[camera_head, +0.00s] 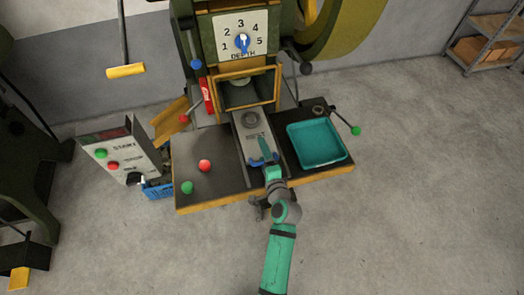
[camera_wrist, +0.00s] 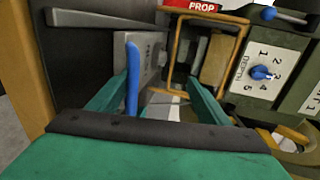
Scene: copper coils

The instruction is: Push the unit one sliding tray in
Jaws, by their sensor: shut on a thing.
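The sliding tray (camera_head: 247,126) of the press is a grey metal slide with a round recess, lying on the table in front of the framed opening (camera_head: 274,88). A blue handle (camera_head: 256,162) is at its near end. My gripper (camera_head: 265,157) is at this near end, shut on the blue handle. In the wrist view the upright blue handle (camera_wrist: 132,78) shows by the left teal finger, and the grey tray (camera_wrist: 150,52) lies beyond it. My gripper hides part of the tray's near end.
A teal bin (camera_head: 318,143) stands right of the tray. Red (camera_head: 205,166) and green (camera_head: 187,188) knobs are on the left of the table. A start/stop panel (camera_head: 120,158) stands further left. A depth dial (camera_head: 242,42) is above the opening. A red prop (camera_head: 206,95) stands left of it.

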